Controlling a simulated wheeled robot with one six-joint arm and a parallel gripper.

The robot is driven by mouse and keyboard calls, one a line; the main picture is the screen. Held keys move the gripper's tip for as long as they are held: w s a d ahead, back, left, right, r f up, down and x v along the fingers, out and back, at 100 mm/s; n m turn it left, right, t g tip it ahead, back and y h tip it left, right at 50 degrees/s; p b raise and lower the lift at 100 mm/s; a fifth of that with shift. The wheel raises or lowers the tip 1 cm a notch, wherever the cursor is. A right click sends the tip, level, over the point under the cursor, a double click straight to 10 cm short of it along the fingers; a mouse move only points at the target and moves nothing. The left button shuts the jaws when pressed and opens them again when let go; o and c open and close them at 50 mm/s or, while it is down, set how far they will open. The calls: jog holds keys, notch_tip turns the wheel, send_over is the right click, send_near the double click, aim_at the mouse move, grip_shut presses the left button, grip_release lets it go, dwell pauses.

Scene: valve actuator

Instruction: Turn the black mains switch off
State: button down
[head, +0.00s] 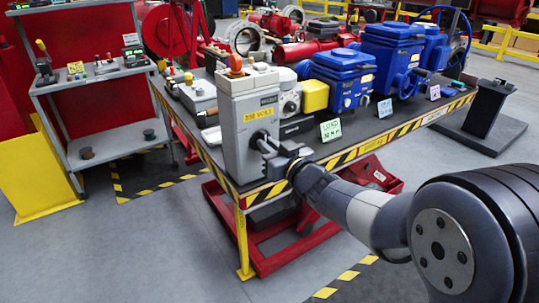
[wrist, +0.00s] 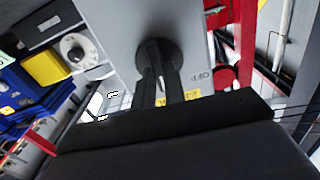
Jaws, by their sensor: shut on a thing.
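The grey switch box (head: 240,112) with a yellow label stands at the near left corner of the table, and its grey face also fills the middle of the wrist view (wrist: 125,25). The black mains switch (wrist: 175,48) is a round black knob on that face; in the head view it is mostly hidden by the fingers. My gripper (head: 264,143) reaches it from the right and is shut on it. In the wrist view both dark fingers (wrist: 158,68) meet the knob's front. The knob's exact turn angle is hard to tell.
The table (head: 335,158) has a black-and-yellow striped edge. A yellow box (head: 315,96), blue actuators (head: 345,80) and a green-edged card (head: 331,130) stand right of the switch box. A red-and-orange button (head: 235,65) tops it. A grey shelf (head: 110,145) is at left.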

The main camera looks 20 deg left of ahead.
jog(key=shift+s+a+f+n+b, duration=0.1)
jog(key=shift+n+b, duration=2.65)
jog(key=shift+n, duration=1.55)
jog(key=c, duration=1.5)
grip_release()
jog(key=shift+o, duration=0.2)
jog(key=shift+s, duration=0.1)
jog(key=p+v, duration=0.1)
jog(key=v, duration=0.9)
jog(key=shift+s+d, duration=0.25)
